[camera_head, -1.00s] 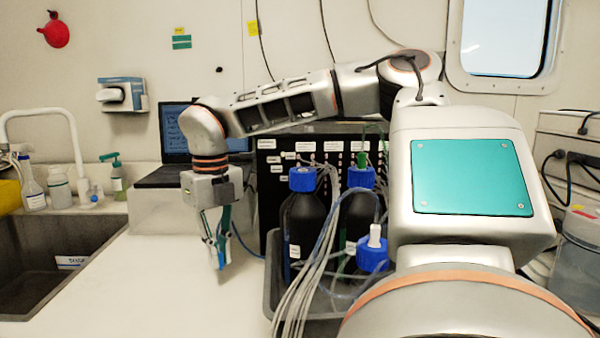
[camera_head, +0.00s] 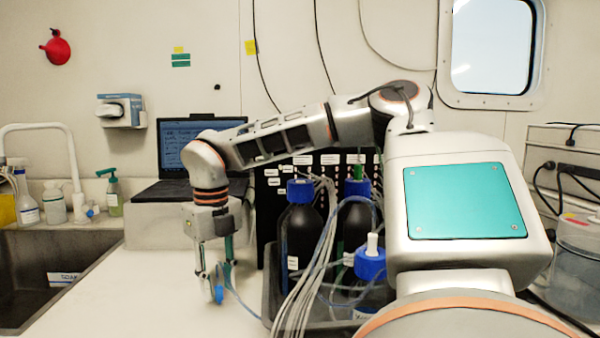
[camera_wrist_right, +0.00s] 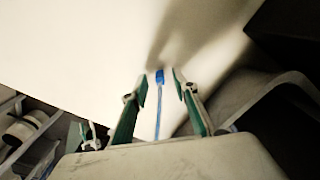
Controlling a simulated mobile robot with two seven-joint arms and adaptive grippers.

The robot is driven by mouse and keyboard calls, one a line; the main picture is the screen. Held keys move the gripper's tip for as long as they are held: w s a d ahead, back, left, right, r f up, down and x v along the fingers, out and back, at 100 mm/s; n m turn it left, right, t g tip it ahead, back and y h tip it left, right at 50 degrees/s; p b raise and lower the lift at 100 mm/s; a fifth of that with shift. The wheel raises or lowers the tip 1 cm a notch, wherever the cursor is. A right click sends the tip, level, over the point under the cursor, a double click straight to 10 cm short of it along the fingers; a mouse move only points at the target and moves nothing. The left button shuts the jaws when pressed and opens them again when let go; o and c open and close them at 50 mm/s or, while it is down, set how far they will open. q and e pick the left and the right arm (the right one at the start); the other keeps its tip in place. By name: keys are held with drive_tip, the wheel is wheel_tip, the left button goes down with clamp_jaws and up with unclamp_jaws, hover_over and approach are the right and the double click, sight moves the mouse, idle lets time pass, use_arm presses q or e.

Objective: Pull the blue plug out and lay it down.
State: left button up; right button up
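The blue plug (camera_head: 219,291) is out at the front of the white worktop, low at the worktop surface. Its thin blue cable trails right toward the grey tray. My right gripper (camera_head: 214,277) points down over it, with its fingertips spread on either side. In the right wrist view the plug (camera_wrist_right: 160,76) shows between the open fingers (camera_wrist_right: 161,82), with a gap on both sides, and the cable runs back toward the palm. Whether the plug rests fully on the worktop is hard to tell. My left gripper is not in view.
Dark bottles with blue caps (camera_head: 300,190) stand in a grey tray (camera_head: 268,285) right of the gripper, with grey cables across them. A black panel (camera_head: 268,215) and a laptop (camera_head: 190,145) are behind. A sink (camera_head: 35,275) is at left. The worktop (camera_head: 130,300) between is clear.

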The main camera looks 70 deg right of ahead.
wheel_tip(320, 180, up, 12)
idle(0.6)
idle(0.8)
